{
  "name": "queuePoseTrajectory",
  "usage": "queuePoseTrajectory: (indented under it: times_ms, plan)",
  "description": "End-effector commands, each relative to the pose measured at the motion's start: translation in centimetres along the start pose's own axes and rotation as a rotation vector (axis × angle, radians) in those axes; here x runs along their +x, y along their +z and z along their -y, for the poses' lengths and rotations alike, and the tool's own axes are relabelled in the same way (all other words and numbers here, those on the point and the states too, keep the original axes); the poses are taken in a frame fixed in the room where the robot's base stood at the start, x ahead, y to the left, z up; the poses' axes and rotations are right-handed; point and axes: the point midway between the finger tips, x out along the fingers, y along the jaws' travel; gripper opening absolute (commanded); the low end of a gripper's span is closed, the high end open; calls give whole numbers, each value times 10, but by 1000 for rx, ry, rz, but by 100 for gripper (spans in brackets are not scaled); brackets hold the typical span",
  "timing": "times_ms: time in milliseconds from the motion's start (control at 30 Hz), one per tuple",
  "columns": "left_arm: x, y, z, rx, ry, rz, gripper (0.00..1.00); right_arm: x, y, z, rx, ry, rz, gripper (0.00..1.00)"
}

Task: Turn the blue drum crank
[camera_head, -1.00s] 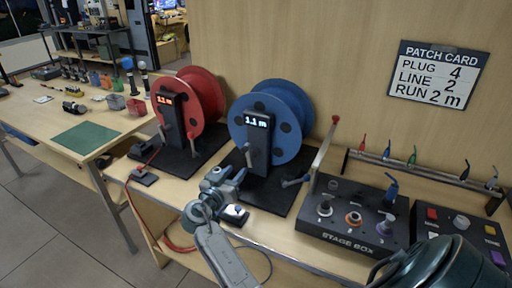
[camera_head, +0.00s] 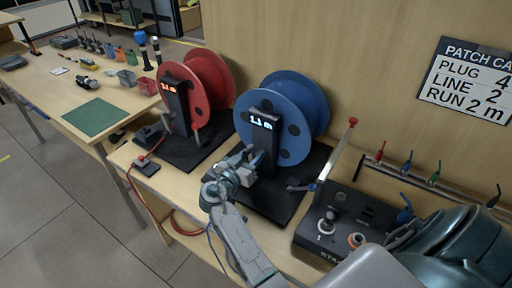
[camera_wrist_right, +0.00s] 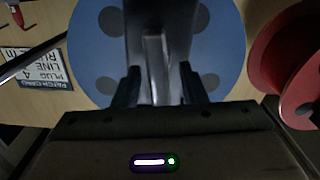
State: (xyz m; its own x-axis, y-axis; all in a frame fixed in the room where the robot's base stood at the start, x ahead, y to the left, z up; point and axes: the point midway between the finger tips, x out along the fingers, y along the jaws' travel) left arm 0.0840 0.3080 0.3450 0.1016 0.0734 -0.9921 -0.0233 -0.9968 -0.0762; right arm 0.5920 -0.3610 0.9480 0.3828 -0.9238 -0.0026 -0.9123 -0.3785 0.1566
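The blue drum (camera_head: 290,125) stands on a black base, with a dark post in front whose display (camera_head: 263,121) reads about 1.1 m. It also fills the upper wrist view (camera_wrist_right: 90,50). My right gripper (camera_head: 247,166) is in front of the post at its left side, where the crank handle is hidden in the head view. In the right wrist view, the two dark fingers of the right gripper (camera_wrist_right: 160,88) stand apart. A grey bar, seemingly the crank handle (camera_wrist_right: 154,60), lies between them, with gaps visible on both sides. My left gripper is out of view.
The red drum (camera_head: 200,90) stands to the left on its own base. The stage box (camera_head: 338,222) is to the right, partly behind my arm. The patch card (camera_head: 468,82) on the wall reads PLUG 4, LINE 2, RUN 2 m. A green mat (camera_head: 95,116) lies on the left table.

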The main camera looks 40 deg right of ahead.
Motion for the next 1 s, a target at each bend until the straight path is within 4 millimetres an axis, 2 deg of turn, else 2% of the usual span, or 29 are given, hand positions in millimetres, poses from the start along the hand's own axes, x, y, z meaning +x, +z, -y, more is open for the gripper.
queuePoseTrajectory:
  times_ms: [267,467,500,767,1000]
  plan:
    - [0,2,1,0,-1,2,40,0,0,0,0,0,0,38]
    - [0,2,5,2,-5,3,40,0,0,0,0,0,0,3]
    - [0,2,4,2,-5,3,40,0,0,0,0,0,0,0]
    - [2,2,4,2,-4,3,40,0,1,0,-16,0,0,0]
    - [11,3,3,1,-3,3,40,0,2,2,-118,1,-1,0]
